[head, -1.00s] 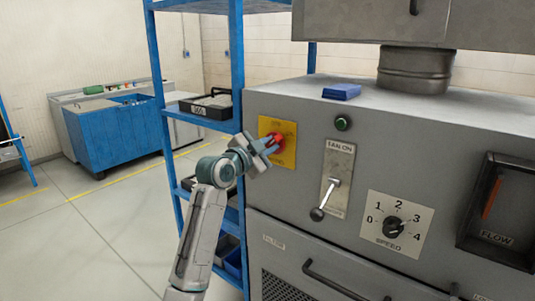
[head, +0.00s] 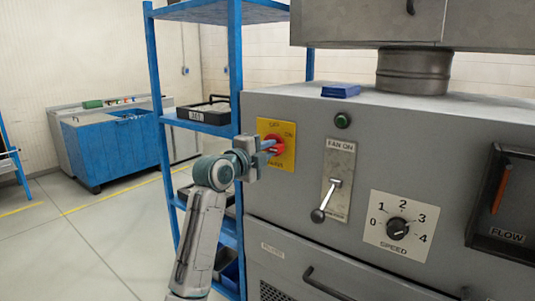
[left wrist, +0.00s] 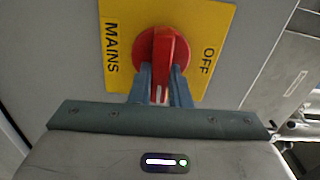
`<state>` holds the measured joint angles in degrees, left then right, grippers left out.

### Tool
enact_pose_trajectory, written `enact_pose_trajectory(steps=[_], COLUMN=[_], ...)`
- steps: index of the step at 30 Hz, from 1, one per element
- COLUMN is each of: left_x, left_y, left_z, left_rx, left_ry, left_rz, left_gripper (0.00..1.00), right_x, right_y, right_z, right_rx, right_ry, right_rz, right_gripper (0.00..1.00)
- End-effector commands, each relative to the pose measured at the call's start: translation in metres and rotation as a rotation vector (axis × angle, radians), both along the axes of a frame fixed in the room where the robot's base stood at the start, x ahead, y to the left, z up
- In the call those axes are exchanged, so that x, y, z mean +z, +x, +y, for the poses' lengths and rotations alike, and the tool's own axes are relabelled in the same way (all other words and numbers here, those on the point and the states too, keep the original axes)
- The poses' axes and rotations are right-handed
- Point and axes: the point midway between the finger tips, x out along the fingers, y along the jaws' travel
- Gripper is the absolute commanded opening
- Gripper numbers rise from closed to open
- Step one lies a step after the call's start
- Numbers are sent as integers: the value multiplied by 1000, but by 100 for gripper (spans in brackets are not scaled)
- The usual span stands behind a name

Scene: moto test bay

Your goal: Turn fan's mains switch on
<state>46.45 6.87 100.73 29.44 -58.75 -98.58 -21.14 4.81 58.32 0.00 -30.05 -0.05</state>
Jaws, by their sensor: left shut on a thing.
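The mains switch is a red rotary knob (head: 274,147) on a yellow plate (head: 289,160) at the left end of the grey machine's front. In the head view the plate reads OFF at the top, ON at the right and MAINS at the bottom. My left gripper (head: 268,147) is shut on the knob's handle. In the left wrist view the red knob (left wrist: 170,45) has its handle between the two blue fingers (left wrist: 160,92). The handle's white-marked end points down in that picture, about a quarter turn from the word OFF. The gripper hides the ON word there. My right gripper is not in view.
Right of the plate are a green button (head: 343,120), a FAN ON lever (head: 326,203) pointing down and a speed dial (head: 397,229). A blue box (head: 341,90) lies on the machine top. A blue shelf rack (head: 236,60) stands close behind my left arm.

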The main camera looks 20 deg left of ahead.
Motion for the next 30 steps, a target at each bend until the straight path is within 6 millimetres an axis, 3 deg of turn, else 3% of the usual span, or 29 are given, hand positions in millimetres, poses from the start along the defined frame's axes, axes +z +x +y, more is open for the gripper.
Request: enact_pose_trajectory(steps=[20,21,24,30], left_x=[-3,-3,-3,-2], left_y=[0,0,0,0], left_z=[0,0,0,0], left_rx=[0,0,0,0], left_ry=[58,57,57,56], left_rz=[-16,-15,-16,-18], left_gripper=[0,22,38,38], right_x=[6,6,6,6], right_y=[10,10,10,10], right_z=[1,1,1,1], right_rx=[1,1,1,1], right_ry=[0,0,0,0], right_rz=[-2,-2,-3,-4], right_gripper=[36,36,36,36])
